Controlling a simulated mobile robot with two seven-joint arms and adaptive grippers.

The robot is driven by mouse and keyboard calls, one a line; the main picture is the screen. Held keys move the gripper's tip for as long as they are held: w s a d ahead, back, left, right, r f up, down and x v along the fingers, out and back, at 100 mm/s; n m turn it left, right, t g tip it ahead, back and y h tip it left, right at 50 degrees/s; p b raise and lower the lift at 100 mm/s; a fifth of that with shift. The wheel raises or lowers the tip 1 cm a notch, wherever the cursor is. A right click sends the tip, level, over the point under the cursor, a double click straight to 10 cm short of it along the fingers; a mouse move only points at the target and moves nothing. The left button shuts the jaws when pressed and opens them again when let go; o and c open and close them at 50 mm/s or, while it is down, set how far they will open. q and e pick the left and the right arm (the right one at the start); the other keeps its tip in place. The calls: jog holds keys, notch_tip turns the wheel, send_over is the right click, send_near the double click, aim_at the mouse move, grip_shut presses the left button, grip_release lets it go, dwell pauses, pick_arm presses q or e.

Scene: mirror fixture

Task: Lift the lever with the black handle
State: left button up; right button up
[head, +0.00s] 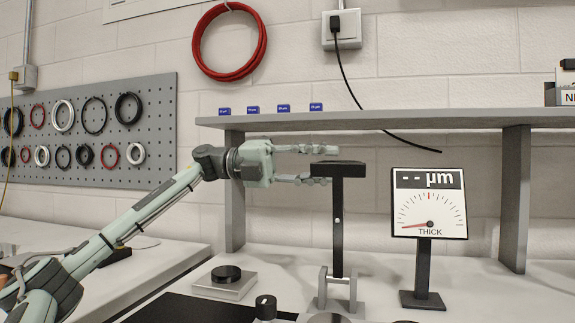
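The lever (338,225) is a black upright bar with a wide black handle (345,169) across its top. Its foot sits in a grey bracket (323,289) on the table. My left gripper (329,165) comes in from the left with its fingers apart. The upper finger is above the handle's left end and the lower finger is just below it. I cannot tell whether either finger touches the handle. My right gripper is not in view.
A gauge marked THICK (429,203) stands on a black post right of the lever. A grey shelf (400,121) runs behind and above the gripper. A black knob on a square plate (225,282) and a small dial (266,307) are on the table at front left.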

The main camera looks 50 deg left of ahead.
pick_arm(q)
jog(key=v, duration=0.9)
jog(key=shift+a, duration=0.3)
jog(key=shift+s, duration=0.15)
